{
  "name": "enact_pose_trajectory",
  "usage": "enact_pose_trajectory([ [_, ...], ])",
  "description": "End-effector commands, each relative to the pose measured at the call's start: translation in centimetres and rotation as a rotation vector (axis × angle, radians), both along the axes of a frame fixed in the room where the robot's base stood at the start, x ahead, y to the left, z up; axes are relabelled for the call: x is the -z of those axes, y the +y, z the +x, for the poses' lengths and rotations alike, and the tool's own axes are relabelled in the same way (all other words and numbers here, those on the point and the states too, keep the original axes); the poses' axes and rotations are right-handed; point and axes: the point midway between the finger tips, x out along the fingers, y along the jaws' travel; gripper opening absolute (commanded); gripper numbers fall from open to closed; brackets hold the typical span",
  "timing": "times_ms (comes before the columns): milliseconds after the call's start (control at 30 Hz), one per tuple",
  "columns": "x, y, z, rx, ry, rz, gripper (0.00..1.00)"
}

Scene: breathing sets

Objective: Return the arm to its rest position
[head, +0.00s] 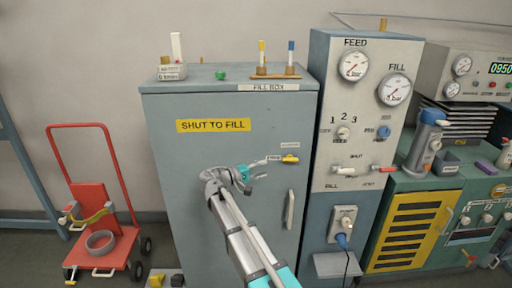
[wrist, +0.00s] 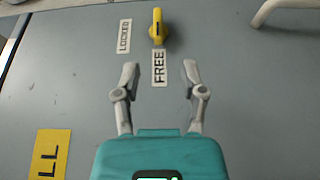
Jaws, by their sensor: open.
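My gripper (head: 256,177) is in front of the grey fill box door (head: 180,220) in the head view. In the wrist view my gripper (wrist: 160,82) has its two fingers spread apart with nothing between them. A yellow latch knob (head: 290,159) is on the door just right of the gripper. In the wrist view the knob (wrist: 158,27) lies beyond the fingertips, apart from them, beside a LOCKED label (wrist: 124,35) and above a FREE label (wrist: 159,67). The door looks shut.
A door handle (head: 290,209) is right of my arm. The gauge panel (head: 349,113) and green bench (head: 420,187) stand to the right. A red trolley (head: 103,213) stands left on the floor. Small items, including a green knob (head: 220,75), sit on the box top.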

Motion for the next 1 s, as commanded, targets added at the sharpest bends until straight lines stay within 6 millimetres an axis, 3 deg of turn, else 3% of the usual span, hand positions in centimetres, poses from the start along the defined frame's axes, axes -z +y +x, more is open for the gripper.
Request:
enact_pose_trajectory([
  [267,3.0,-4.1,-2.4,0.043,0.060,0.151,0.54],
  [600,10.0,-10.7,-8.7,0.142,0.180,0.536,0.54],
  [800,13.5,-12.7,-12.9,0.196,0.234,0.778,0.54],
  [1000,16.2,-13.4,-17.3,0.244,0.271,1.025,0.54],
])
